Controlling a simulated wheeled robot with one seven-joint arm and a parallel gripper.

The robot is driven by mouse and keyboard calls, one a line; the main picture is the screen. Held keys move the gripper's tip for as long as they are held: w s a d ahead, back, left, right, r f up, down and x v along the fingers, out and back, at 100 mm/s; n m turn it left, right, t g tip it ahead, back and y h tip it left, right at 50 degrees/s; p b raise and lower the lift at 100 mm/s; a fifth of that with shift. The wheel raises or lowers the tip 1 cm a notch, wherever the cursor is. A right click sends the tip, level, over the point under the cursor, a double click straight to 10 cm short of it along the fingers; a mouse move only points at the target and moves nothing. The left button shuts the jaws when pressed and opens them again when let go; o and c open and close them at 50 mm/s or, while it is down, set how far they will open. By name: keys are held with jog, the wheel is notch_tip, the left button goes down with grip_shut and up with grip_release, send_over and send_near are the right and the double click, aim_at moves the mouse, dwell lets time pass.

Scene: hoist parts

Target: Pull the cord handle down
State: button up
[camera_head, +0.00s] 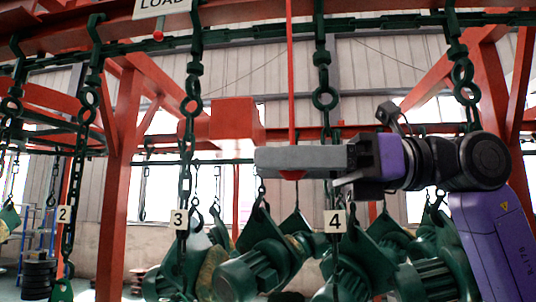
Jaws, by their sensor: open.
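A thin red cord (291,70) hangs straight down from above the top edge of the picture. Its red handle (292,175) shows just below my gripper, and the part above it is hidden behind the grey finger. My gripper (272,159) comes in from the right, level and pointing left, across the cord at the handle. The near finger covers the other one, so the gap between them is hidden. The jaws are open. I cannot tell whether a finger touches the handle.
Green chains hang on both sides, with number plates 2 (64,215), 3 (179,219) and 4 (335,221). Several green motors (252,272) hang below my gripper. A red block (236,120) is left of the cord. A LOAD sign (162,7) is at upper left.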

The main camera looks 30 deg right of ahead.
jog(key=shift+w+a, duration=0.3)
jog(key=shift+a, duration=0.35)
grip_shut()
dwell(1.0)
